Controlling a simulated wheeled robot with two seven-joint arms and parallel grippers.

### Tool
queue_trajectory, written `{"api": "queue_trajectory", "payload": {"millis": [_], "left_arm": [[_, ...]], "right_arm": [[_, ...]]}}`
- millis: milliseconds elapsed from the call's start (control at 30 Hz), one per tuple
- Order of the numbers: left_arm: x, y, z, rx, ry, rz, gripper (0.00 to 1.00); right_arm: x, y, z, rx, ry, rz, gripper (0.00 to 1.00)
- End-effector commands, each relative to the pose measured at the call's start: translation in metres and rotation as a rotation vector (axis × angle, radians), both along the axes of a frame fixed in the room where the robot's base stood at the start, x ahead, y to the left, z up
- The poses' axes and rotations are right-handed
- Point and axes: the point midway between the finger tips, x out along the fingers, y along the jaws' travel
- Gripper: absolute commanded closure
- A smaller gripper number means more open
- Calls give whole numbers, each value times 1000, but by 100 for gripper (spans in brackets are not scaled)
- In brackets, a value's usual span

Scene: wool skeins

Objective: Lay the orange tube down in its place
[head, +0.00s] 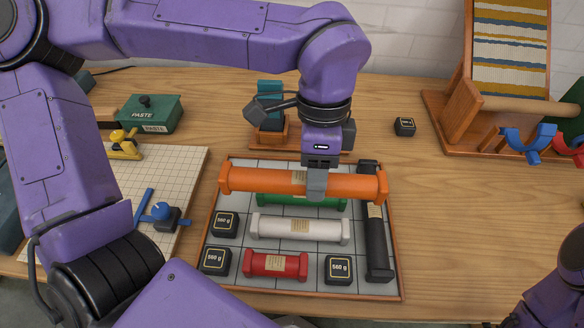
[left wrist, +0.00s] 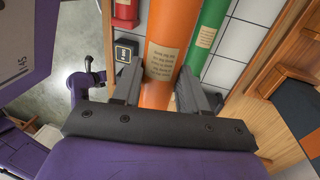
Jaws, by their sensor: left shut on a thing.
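The orange tube (head: 275,182) is long, with thick end caps and a paper label. My left gripper (head: 316,184) is shut on it near its middle and holds it level above the tray (head: 402,290). In the left wrist view the orange tube (left wrist: 172,60) lies between the two fingers (left wrist: 160,88). A green tube (head: 300,200) lies partly hidden under it, and it also shows in the left wrist view (left wrist: 208,40). A white tube (head: 275,227), a short red tube (head: 258,264) and a black tube (head: 377,250) lie in the tray. My right gripper is not in view.
Black weights marked 560 g stand in the tray, at the left (head: 225,223) and front right (head: 339,270). A green paste box (head: 148,114) and gridded board (head: 185,165) are at left. A wooden loom (head: 485,105) stands at back right.

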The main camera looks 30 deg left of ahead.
Motion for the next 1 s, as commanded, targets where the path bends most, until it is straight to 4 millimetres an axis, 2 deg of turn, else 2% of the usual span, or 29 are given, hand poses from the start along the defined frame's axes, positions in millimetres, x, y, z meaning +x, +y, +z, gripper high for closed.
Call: {"api": "queue_trajectory", "payload": {"millis": [333,500,733,900,1000], "left_arm": [[65,59,-34,2,4,11,95],[86,76,-71,1,4,6,95],[100,89,-96,2,2,5,95],[101,90,-124,1,3,3,95],[101,89,-128,1,-1,2,95]], "right_arm": [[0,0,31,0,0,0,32],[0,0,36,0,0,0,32],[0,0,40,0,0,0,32],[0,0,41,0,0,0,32],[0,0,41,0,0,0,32]]}}
